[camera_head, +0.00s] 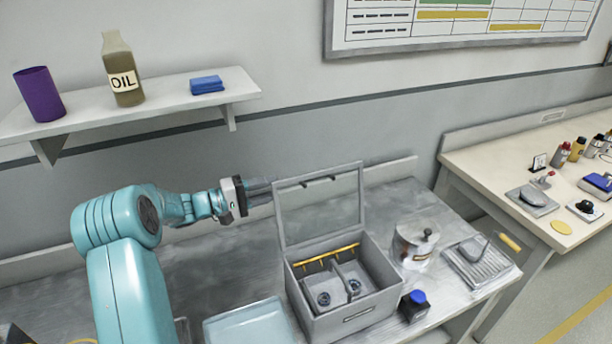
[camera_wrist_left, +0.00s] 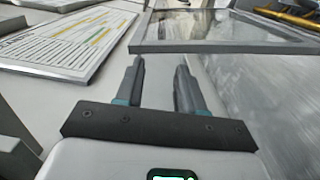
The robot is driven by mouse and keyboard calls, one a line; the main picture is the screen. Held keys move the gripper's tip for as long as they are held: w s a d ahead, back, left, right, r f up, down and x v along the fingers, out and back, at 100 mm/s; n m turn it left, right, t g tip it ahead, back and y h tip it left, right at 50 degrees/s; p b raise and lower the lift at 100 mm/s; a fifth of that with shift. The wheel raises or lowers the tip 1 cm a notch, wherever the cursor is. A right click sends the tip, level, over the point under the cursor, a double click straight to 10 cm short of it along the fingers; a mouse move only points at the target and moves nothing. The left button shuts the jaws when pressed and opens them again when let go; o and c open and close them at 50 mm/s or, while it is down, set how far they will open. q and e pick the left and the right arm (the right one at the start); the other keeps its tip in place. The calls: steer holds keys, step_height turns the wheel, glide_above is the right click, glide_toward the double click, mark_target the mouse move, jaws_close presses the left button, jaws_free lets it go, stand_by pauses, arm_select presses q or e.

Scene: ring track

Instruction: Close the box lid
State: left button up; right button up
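The grey box (camera_head: 335,325) stands on the metal workbench, open at the top, with small parts in its compartments and a yellow strip inside. Its framed, see-through lid (camera_head: 364,205) stands raised, roughly upright, at the box's far edge. My left gripper (camera_head: 268,190) is beside the lid's upper left corner, pointing towards it. The wrist view shows its two fingers (camera_wrist_left: 160,75) apart with nothing between them, and the lid frame (camera_wrist_left: 220,47) just beyond the tips. I cannot tell whether they touch. My right gripper is in neither view.
A light blue tray (camera_head: 245,328) lies left of the box. A dark jar with a blue cap (camera_head: 414,305), a round metal container (camera_head: 412,250) and a ribbed plate (camera_head: 480,265) are at its right. A wall shelf (camera_head: 130,108) holds a bottle and a purple cup.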

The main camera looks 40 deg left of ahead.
mark_target(304, 181)
arm_select(q)
steer(key=x, duration=0.2)
steer(key=p+x, duration=0.1)
steer(key=x, duration=0.1)
steer(key=p+x, duration=0.1)
steer(key=x, duration=0.1)
steer(key=shift+w+a+f, duration=0.1)
steer(key=shift+w+f, duration=0.1)
steer(key=shift+w, duration=0.3)
steer(key=x, duration=0.3)
steer(key=shift+s+d+r+p, duration=0.15)
steer(key=shift+s+d+p, duration=0.1)
steer(key=shift+p, duration=0.15)
steer(key=shift+w+f, duration=0.3)
steer(key=shift+w, duration=0.3)
steer(key=shift+s+r, duration=0.2)
steer(key=c, duration=0.3)
jaws_close()
